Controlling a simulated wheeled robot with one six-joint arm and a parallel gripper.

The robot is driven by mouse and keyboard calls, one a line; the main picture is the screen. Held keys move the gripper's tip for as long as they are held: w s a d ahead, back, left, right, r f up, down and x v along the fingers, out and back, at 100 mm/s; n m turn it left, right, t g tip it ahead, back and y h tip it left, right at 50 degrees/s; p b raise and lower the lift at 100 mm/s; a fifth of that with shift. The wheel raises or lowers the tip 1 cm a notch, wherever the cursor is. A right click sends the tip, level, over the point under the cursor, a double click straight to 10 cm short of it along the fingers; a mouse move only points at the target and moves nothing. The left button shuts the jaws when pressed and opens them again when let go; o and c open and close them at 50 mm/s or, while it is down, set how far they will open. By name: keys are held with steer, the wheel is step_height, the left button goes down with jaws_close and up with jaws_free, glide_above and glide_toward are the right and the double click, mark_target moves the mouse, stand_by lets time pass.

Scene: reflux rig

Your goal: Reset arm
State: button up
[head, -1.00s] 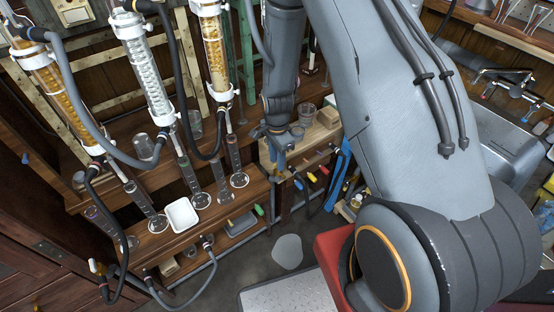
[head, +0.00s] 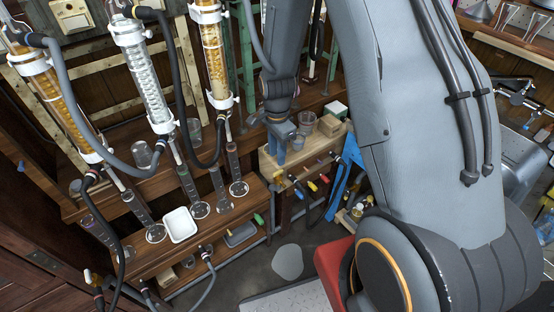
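My gripper (head: 278,155) hangs at the end of my grey arm, pointing down over the left part of the small wooden side bench. Its blue fingers are small in the picture, and nothing can be seen held between them. My large arm link covers much of the right side of the view. I cannot tell the exact gap between the fingers.
Glass condensers (head: 142,75) with hoses hang at the left over the wooden bench. A white tray (head: 180,225) and several measuring cylinders stand on its lower shelf. Beakers (head: 307,122) and a wooden block (head: 329,126) sit near my gripper. A sink (head: 522,160) is at the right.

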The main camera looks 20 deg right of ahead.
steer(key=shift+r, duration=0.2)
stand_by(0.4)
steer(key=s+r+n, duration=1.5)
steer(key=s+r, duration=0.2)
steer(key=r, duration=0.1)
steer(key=shift+s+d+t, duration=0.2)
steer(key=shift+s+t, duration=0.1)
steer(key=shift+s, duration=0.1)
